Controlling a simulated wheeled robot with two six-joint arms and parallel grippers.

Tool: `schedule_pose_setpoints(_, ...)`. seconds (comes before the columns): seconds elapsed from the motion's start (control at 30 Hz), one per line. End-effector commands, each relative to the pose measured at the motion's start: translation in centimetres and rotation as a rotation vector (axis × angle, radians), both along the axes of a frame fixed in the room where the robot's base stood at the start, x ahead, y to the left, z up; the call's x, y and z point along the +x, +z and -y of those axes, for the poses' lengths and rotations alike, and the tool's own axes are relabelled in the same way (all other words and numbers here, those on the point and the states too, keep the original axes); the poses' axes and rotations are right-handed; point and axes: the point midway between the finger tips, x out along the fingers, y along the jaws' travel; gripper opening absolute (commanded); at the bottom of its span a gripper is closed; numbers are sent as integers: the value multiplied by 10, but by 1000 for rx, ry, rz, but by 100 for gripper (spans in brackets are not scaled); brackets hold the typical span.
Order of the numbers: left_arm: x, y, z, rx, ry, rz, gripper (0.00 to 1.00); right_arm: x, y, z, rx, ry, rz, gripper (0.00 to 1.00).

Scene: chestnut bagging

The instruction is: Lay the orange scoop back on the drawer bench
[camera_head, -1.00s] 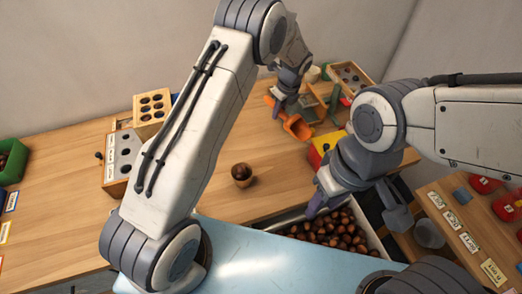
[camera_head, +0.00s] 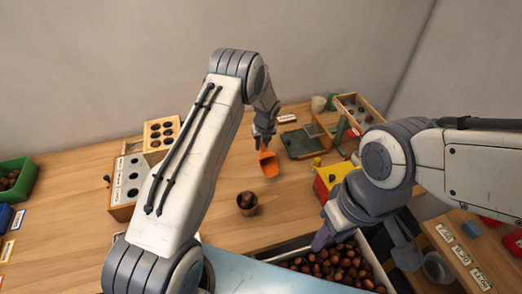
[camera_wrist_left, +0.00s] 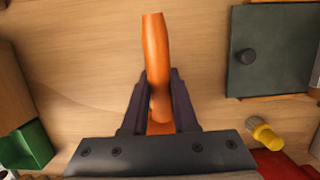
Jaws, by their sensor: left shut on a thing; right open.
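The orange scoop (camera_head: 269,164) is in my left gripper (camera_head: 264,138) over the wooden drawer bench (camera_head: 215,185). In the left wrist view the scoop's orange handle (camera_wrist_left: 155,55) stands up between the two dark fingers of the left gripper (camera_wrist_left: 158,105), which are shut on it. The scoop's bowl is mostly hidden there. Whether the scoop touches the bench is hard to tell. My right gripper (camera_head: 362,240) is open, above the drawer of chestnuts (camera_head: 335,265) at the bench front.
A cup of chestnuts (camera_head: 247,203) stands in front of the scoop. A dark green plate (camera_head: 302,142) and a red and yellow box (camera_head: 332,178) are to the right. A wooden block with holes (camera_head: 162,136) is at the left. Bare bench lies between.

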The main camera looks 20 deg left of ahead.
Motion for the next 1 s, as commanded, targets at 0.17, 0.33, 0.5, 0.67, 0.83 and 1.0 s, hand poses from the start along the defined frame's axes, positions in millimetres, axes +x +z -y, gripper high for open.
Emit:
schedule_pose_setpoints(0.17,-1,-16,-4,0,-1,-2,0,0,5,0,0,0,0,45)
schedule_pose_setpoints(0.33,0,-38,-4,0,0,0,0,0,10,0,0,0,0,45)
schedule_pose_setpoints(0.5,1,-42,-3,0,1,2,0,0,9,0,0,0,0,45)
schedule_pose_setpoints(0.67,0,-43,-3,0,1,2,0,0,8,0,0,0,0,45)
schedule_pose_setpoints(0.83,0,-45,-3,0,1,2,57,0,7,0,0,0,0,45)
schedule_pose_setpoints(1.0,0,-45,-3,0,1,2,57,0,7,0,0,0,0,45)
